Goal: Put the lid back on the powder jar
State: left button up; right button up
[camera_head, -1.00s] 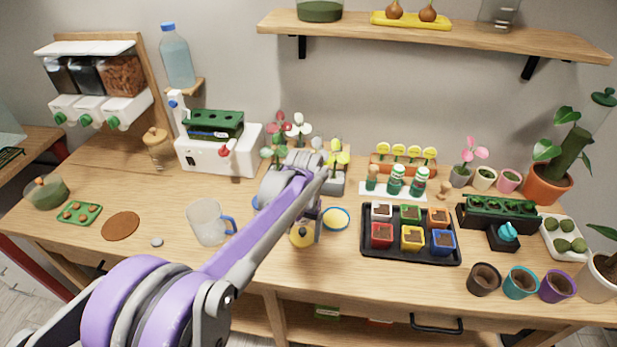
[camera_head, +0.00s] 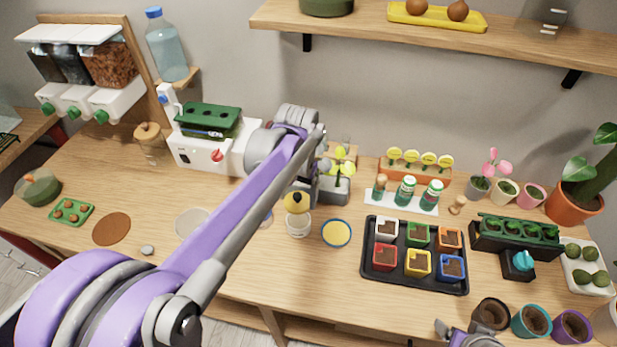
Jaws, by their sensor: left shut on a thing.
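The yellow lid (camera_head: 297,204) is in my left gripper (camera_head: 297,193), which is shut on it. A small whitish jar (camera_head: 298,228) stands on the table just below the lid in the picture. The lid overlaps the jar's upper edge in view, and I cannot tell whether they touch. My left arm comes in from the lower left and hides part of the table. My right gripper (camera_head: 468,336) shows only in part at the bottom edge, and its jaws are unclear.
A blue-rimmed yellow dish (camera_head: 336,234) lies right of the jar. Further right is a black tray (camera_head: 368,270) with several coloured pots. A grey planter (camera_head: 333,192) stands behind. A brown disc (camera_head: 111,229) lies at left. The front strip below the jar is clear.

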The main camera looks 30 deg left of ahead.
pick_arm(q)
jog(key=shift+w+f, duration=0.1)
jog(key=shift+w, duration=0.25)
jog(key=shift+s+f+b, duration=0.3)
jog(key=shift+s+f, duration=0.05)
jog(key=shift+s, duration=0.2)
jog(key=shift+f, duration=0.35)
jog(key=shift+w+f+b, duration=0.15)
jog(key=shift+f+b, duration=1.3)
jog(key=shift+f, duration=0.9)
pick_arm(e)
jog(key=shift+s+f, duration=0.3)
jog(key=shift+f, duration=0.5)
jog(key=shift+s+f, duration=0.35)
jog(key=shift+f, duration=0.45)
jog(key=shift+s+f, duration=0.3)
jog(key=shift+f, duration=0.5)
pick_arm(q)
jog(key=shift+f, duration=0.15)
pick_arm(e)
jog(key=shift+f, duration=0.1)
pick_arm(q)
jog(key=o, duration=1.1)
